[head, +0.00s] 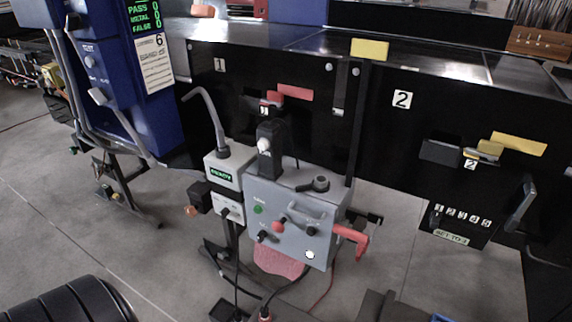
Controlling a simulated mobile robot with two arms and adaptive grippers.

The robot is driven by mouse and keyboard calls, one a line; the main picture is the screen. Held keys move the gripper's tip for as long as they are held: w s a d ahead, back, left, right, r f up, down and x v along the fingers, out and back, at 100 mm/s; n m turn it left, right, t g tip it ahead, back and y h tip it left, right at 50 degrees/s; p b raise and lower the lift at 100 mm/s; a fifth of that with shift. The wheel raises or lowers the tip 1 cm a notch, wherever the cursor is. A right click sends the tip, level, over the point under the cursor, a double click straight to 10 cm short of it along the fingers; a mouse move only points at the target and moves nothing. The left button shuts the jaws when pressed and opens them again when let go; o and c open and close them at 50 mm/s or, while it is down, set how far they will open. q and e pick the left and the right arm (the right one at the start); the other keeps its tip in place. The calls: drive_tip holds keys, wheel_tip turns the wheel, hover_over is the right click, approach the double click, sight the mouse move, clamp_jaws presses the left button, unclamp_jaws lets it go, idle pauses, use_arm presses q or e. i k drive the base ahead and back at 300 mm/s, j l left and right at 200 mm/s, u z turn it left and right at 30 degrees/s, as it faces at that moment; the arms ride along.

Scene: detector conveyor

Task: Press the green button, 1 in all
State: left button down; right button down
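The green button (258,209) is a small round button on the front face of the grey control box (262,189), at the upper left of that face. Neither my left nor my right gripper shows in the head view.
A white unit with a green display (222,175) stands left of the control box. A red handle (352,238) sticks out on its right. The black conveyor side (400,150) rises behind. A blue cabinet (110,80) stands left. Open floor (70,210) lies at left.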

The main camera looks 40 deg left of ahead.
sight(257, 209)
drive_tip(key=u, duration=1.15)
